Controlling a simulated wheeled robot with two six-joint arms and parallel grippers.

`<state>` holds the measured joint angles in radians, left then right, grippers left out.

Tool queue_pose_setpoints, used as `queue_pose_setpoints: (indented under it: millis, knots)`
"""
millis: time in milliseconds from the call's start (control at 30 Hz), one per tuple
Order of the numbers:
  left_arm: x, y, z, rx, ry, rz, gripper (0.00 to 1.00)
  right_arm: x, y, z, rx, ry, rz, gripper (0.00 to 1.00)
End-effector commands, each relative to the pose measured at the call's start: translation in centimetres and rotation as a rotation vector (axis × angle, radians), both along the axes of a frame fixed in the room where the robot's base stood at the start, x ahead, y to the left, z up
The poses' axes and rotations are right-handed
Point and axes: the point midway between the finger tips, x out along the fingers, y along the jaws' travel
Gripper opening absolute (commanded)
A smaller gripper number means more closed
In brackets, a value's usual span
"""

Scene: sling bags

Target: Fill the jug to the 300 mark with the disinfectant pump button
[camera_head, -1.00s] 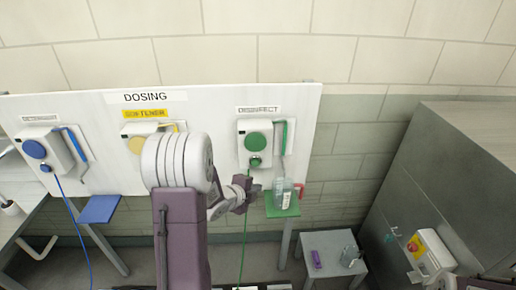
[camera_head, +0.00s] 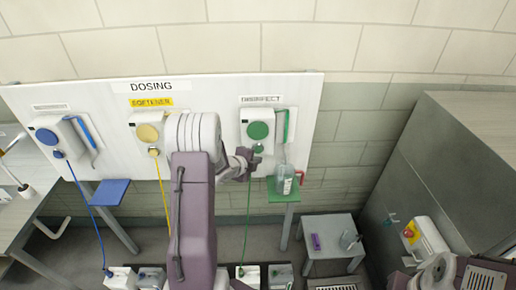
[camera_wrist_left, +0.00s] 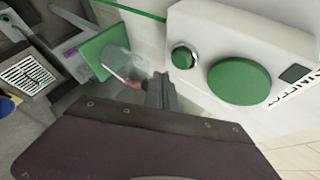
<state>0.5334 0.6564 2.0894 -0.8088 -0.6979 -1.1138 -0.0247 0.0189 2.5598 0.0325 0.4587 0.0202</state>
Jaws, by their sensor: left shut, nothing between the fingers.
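The white disinfect pump unit (camera_head: 246,117) is on the dosing board, with a large green disc (camera_head: 258,130) and a smaller green button (camera_head: 258,148) below it. In the left wrist view the button (camera_wrist_left: 184,56) has a metal ring. A clear jug (camera_head: 285,182) stands on the green shelf (camera_head: 276,197), under the green spout (camera_head: 284,124); its marks and liquid level are too small to read. My left gripper (camera_head: 252,163) is shut and empty, just below the button, left of the jug. Its tips (camera_wrist_left: 162,90) appear apart from the button.
The softener unit (camera_head: 136,121) with a yellow disc and a blue-disc unit (camera_head: 38,124) are to the left. A blue shelf (camera_head: 112,190) juts out there. A small grey table (camera_head: 333,228) stands at lower right, and a grey cabinet (camera_head: 460,165) at far right.

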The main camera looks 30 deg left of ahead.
Motion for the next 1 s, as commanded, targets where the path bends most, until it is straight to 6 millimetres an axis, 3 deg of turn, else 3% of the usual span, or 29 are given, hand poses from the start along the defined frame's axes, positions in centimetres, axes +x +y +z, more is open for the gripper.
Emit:
queue_pose_setpoints:
  millis: [233,1000]
  knots:
    - [1.4,0.9,-0.1,0.001,0.001,-0.001,0.0,0.0,0.0,0.4,0.0,0.0,0.0,0.25]
    - [1.5,0.9,-0.1,0.0,0.001,0.0,0.0,0.0,0.0,0.4,0.0,0.0,0.0,0.25]
